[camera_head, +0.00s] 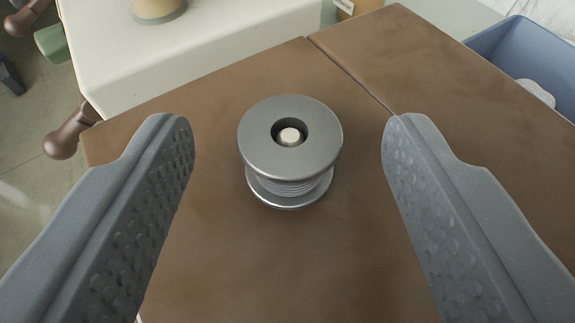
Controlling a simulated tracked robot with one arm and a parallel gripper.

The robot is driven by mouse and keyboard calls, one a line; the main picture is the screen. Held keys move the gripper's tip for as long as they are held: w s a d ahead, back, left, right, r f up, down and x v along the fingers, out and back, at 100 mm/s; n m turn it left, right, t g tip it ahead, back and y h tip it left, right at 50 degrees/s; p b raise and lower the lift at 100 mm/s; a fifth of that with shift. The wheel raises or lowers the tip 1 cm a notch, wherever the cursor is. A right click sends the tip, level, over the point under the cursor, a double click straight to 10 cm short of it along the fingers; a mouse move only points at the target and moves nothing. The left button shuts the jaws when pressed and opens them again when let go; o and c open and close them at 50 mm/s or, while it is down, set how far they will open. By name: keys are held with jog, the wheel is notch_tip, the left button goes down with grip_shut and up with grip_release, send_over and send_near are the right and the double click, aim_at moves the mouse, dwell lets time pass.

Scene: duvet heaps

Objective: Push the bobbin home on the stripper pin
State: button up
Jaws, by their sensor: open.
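The bobbin (258,146) is a grey metal spool with two round flanges and a ribbed middle. It stands upright on the brown tabletop, in the centre of the view. The light tip of the stripper pin (290,136) shows inside the hole in its top flange. The rest of the pin is hidden inside the bobbin. I cannot tell whether the lower flange touches the surface. My gripper (288,140) is open, with one grey textured finger on each side of the bobbin. Clear gaps show between both fingers and the bobbin, and nothing is held.
The brown tabletop (240,270) is clear around the bobbin, with a seam running at the upper right. A white block-like surface (220,45) stands behind it. A blue bin (500,70) with white material is at the upper right. Brown knobs (68,138) show at the left.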

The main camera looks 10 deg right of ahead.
jog(key=v, duration=0.8)
jog(key=shift+s, duration=0.15)
jog(key=shift+f+b, duration=0.1)
jog(key=shift+b, duration=0.95)
jog(key=b+v, duration=0.2)
jog(key=b, duration=0.3)
jog(key=shift+s+a+b, duration=0.1)
jog(key=shift+s+b, duration=0.1)
jog(key=shift+b, duration=0.25)
